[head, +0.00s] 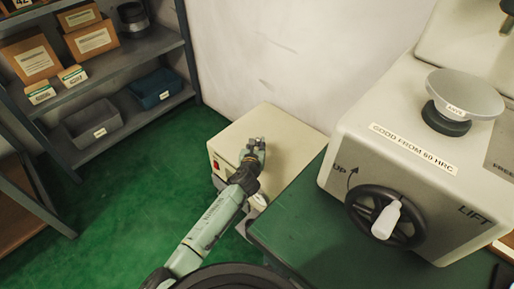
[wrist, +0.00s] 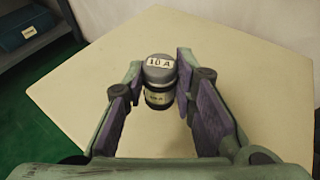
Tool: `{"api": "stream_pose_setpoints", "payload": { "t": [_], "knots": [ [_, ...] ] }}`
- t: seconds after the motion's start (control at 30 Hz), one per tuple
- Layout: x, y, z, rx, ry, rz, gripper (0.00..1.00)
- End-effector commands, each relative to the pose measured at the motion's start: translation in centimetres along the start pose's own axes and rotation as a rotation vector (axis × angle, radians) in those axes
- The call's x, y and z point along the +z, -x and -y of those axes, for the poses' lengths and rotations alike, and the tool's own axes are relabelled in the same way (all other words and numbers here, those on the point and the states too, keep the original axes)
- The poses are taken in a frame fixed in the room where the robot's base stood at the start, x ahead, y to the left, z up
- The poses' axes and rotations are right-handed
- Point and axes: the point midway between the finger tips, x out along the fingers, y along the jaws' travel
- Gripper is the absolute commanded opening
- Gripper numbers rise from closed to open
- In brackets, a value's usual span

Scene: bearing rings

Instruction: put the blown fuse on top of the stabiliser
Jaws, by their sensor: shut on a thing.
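The fuse (wrist: 160,72), a dark cylinder with a grey cap marked "10 A", sits between the purple-padded fingers of my gripper (wrist: 161,88) in the wrist view. My gripper is shut on it. A second small label on its body is too small to read. The cream box with a red switch, which looks like the stabiliser (head: 285,135), stands on the floor by the wall; its flat top fills most of the wrist view (wrist: 245,60). My gripper (head: 254,149) is over this top in the head view. I cannot tell whether the fuse touches it.
A green bench (head: 300,225) with a large hardness tester (head: 400,130) and handwheel (head: 372,222) is close on the right. A metal shelf (head: 110,66) with boxes and bins stands at the left. The box top around my gripper is bare.

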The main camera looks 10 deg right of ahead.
Motion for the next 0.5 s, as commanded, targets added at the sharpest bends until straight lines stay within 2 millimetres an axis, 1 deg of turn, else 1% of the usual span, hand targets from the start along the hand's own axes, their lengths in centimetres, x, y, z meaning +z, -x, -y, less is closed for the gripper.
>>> {"api": "stream_pose_setpoints", "payload": {
  "t": [0.03,0.17,0.4,0.5],
  "knots": [
    [0.1,-0.4,0.1,-0.001,0.0,0.0,0.0],
    [0.0,-0.9,0.0,-0.001,0.002,0.0,0.0],
    [-2.9,-1.8,0.0,-0.001,0.006,-0.002,0.0],
    [-3.1,-1.9,0.0,-0.001,0.001,0.0,0.0]
  ]
}}
